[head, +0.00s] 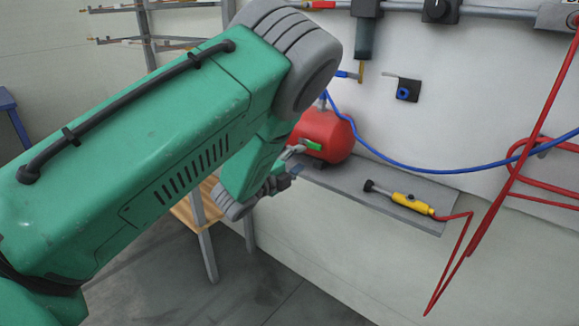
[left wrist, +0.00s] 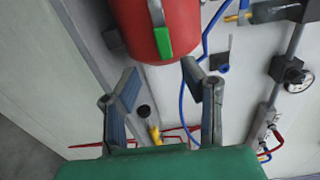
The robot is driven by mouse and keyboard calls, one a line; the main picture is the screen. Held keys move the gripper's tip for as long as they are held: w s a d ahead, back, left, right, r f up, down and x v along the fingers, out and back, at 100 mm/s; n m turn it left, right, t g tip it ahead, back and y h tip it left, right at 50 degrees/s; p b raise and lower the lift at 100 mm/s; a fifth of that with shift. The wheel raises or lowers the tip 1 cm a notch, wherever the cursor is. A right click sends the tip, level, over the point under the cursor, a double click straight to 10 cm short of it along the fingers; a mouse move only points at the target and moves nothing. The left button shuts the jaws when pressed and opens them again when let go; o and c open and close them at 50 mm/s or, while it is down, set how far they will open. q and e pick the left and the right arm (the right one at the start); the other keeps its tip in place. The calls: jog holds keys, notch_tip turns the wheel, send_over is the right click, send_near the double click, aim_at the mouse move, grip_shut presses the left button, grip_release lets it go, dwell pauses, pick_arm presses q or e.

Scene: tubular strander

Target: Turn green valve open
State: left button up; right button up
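The green valve handle (head: 312,145) is a short flat lever on the front of a red tank (head: 326,131) on the wall shelf. In the left wrist view the green handle (left wrist: 162,42) hangs from a grey fitting on the red tank (left wrist: 172,14). My left gripper (head: 293,162) is close to the handle in the head view, partly behind my green arm. In the left wrist view my left gripper (left wrist: 160,82) has its two fingers spread wide, with nothing between them. The handle lies beyond the fingertips, roughly centred, apart from them. My right gripper is not in view.
A grey shelf (head: 350,184) runs along the wall and carries a yellow tool (head: 412,203). A blue hose (head: 400,167) and red hoses (head: 510,180) hang at the right. A wooden-topped stand (head: 207,200) is behind my arm. A black gauge (left wrist: 294,76) is on the right.

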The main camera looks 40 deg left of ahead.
pick_arm(q)
jog(key=s, duration=0.4)
jog(key=shift+s+d+r, duration=0.1)
jog(key=shift+s+d, duration=0.2)
jog(key=shift+s, duration=0.05)
jog(key=shift+a, duration=0.1)
jog(key=shift+a, duration=0.15)
